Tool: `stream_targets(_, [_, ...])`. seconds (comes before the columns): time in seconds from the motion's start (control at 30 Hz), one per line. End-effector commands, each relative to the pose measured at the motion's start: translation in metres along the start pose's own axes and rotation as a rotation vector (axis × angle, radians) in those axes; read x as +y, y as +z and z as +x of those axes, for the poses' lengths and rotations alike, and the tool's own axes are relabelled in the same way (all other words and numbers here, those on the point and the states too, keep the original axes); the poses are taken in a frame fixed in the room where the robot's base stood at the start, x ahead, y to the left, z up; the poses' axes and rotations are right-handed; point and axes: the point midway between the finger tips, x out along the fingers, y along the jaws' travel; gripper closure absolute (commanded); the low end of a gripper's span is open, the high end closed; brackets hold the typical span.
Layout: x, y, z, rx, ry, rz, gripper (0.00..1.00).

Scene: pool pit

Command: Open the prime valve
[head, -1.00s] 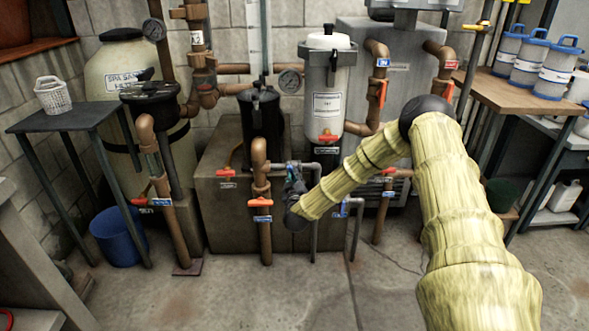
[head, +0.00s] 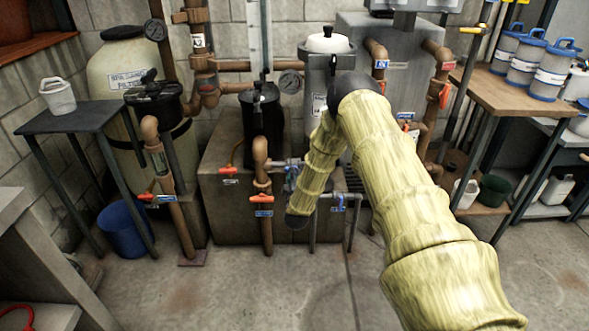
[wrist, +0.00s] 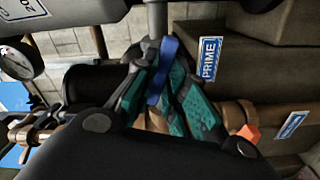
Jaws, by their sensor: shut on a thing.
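The prime valve's blue lever handle (wrist: 167,58) shows in the wrist view beside a blue and white PRIME label (wrist: 208,59), below a grey pipe (wrist: 156,18). My gripper (wrist: 160,75), with teal finger pads, is shut on this handle, one finger on each side. The handle lies lengthwise between the fingers, tilted slightly from the pipe's line. In the head view my gripper (head: 291,176) is at the thin grey pipe right of a brown standpipe, partly hidden by my forearm. The valve body is mostly hidden.
Brown pipes with red-orange handles stand close by, one at the left of the gripper (head: 262,199). A side table (head: 70,117) is left, a wooden bench (head: 500,92) right. The front floor is open.

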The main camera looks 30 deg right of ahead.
Motion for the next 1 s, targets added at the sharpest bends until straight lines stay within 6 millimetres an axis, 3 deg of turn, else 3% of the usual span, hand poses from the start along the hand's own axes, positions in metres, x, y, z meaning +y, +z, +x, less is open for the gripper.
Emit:
stream_targets(0.5, [-0.0017, -0.0015, -0.0015, 0.003, -0.004, -0.363, 1.0])
stream_targets(0.83, [-0.0019, -0.0001, -0.0011, 0.001, -0.003, -0.397, 1.0])
stream_targets(0.87, [-0.0019, -0.0001, -0.0011, 0.001, -0.004, -0.397, 0.8])
stream_targets(0.97, [-0.0016, -0.0001, -0.0009, 0.001, -0.003, -0.396, 0.62])
stream_targets(1.0, [-0.0014, -0.0001, -0.0008, 0.001, -0.003, -0.396, 0.61])
